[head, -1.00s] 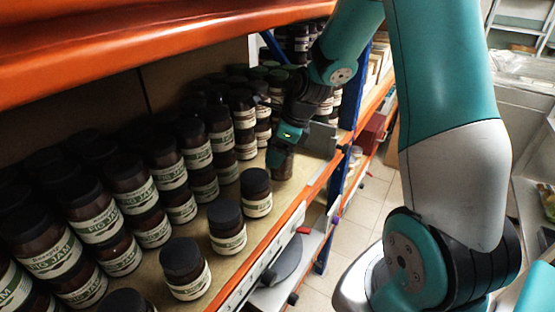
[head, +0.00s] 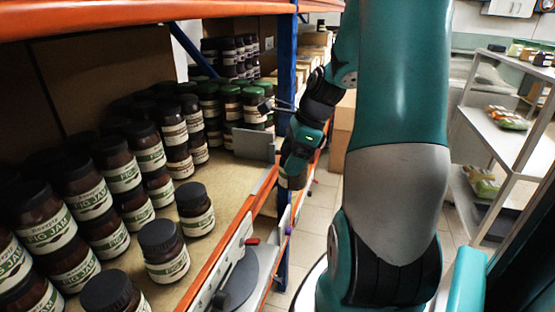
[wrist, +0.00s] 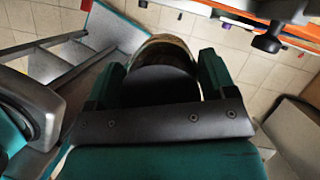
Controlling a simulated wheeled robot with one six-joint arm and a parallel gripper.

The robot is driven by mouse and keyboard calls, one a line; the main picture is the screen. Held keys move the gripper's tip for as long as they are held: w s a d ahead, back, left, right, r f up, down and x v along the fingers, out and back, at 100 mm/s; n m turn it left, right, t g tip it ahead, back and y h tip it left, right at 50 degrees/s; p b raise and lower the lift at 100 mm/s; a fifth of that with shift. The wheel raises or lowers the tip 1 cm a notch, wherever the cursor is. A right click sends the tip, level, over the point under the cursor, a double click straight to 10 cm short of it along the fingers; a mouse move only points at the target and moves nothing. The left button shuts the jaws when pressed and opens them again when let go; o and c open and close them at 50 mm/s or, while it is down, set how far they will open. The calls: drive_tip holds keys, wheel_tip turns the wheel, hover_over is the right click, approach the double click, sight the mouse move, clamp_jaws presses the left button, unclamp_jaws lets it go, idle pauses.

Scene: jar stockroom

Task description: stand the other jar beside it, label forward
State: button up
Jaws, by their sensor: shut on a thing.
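My gripper (head: 297,165) is shut on a dark-lidded jar (head: 291,182), out past the shelf's front edge. In the wrist view the jar's dark lid (wrist: 155,85) sits between the two teal fingers, with floor tiles beyond it. Its label cannot be read in either view. On the shelf (head: 228,181), a front jar (head: 195,210), a second jar (head: 163,250) and a third jar (head: 112,292) stand upright in a loose line. The first two show cream and green labels toward the front right.
Stacked fig jam jars (head: 90,190) fill the shelf's back left. Green-lidded jars (head: 253,105) stand behind a grey plate (head: 254,145). Bare board lies right of the front jars. The orange shelf edge (head: 215,257) and blue upright (head: 287,60) are close to my arm. A grey rack (head: 500,140) stands at right.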

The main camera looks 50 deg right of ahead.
idle(0.3)
drive_tip(key=w+a+f+p, duration=0.1)
drive_tip(key=w+a, duration=0.3)
drive_tip(key=w+a+f+p, duration=0.1)
drive_tip(key=w+a, duration=0.3)
drive_tip(key=w, duration=0.1)
drive_tip(key=w+a+f+p, duration=0.1)
drive_tip(key=w+a+p, duration=0.1)
drive_tip(key=w+a, duration=0.2)
drive_tip(key=shift+w+f, duration=0.15)
drive_tip(key=shift+f+b, duration=0.1)
drive_tip(key=shift+b, duration=0.2)
drive_tip(key=shift+m+t+b, duration=0.3)
drive_tip(key=shift+m+b, duration=0.05)
drive_tip(key=shift+m, duration=0.35)
drive_tip(key=shift+a+r+m+h+p, duration=0.1)
drive_tip(key=shift+r+m+h+p, duration=0.3)
drive_tip(key=shift+m, duration=0.3)
drive_tip(key=m, duration=0.1)
drive_tip(key=m+h+p, duration=0.1)
drive_tip(key=m, duration=0.1)
drive_tip(key=shift+d+f+t, duration=0.2)
drive_tip(key=shift+t, duration=0.2)
drive_tip(key=shift+f, duration=0.25)
